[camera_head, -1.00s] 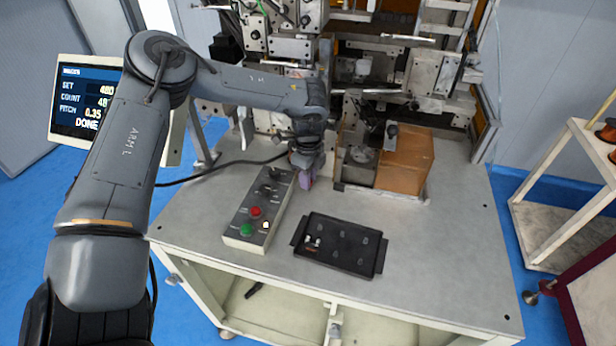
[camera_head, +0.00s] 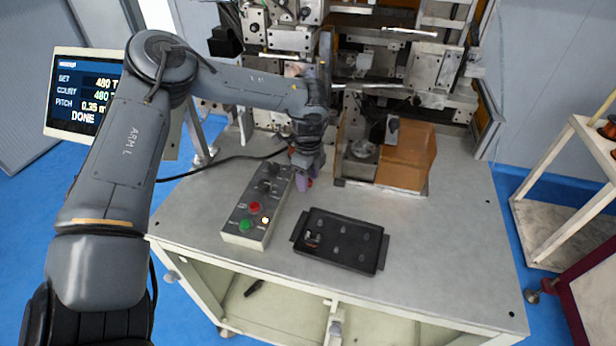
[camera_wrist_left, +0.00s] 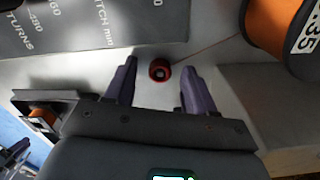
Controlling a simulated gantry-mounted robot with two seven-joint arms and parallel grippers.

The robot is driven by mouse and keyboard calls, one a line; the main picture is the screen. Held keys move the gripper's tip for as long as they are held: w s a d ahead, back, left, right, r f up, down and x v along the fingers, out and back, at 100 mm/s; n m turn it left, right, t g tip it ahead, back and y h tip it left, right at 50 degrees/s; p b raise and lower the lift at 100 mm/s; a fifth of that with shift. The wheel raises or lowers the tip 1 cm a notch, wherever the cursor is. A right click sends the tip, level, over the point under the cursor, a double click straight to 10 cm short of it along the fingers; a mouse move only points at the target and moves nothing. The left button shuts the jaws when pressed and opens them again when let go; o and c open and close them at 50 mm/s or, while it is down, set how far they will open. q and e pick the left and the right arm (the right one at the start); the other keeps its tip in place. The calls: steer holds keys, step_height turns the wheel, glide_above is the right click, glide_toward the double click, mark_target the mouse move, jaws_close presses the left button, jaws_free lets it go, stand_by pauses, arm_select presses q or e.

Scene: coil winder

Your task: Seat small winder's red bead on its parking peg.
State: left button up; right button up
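My left gripper (camera_head: 303,178) has purple fingers and hangs low over the table, just right of the control box. In the left wrist view the gripper (camera_wrist_left: 156,92) is open, with a clear gap between its fingers. The red bead (camera_wrist_left: 160,70), a small ring with a dark centre, shows in that gap, slightly beyond the fingertips; neither finger visibly touches it. A thin red wire runs from it toward the upper right. In the head view a bit of red (camera_head: 309,183) shows beside the fingers. I cannot make out the parking peg.
The control box (camera_head: 240,222) with knobs and buttons stands left of the gripper. A black tray (camera_head: 372,268) with small pegs lies in front. An orange spool (camera_wrist_left: 272,22) is close by in the wrist view. The winder (camera_head: 440,65) stands behind; the table's right side is clear.

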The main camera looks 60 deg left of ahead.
arm_select(q)
step_height(320, 180, up, 11)
steer(key=p, duration=0.1)
stand_by(0.7)
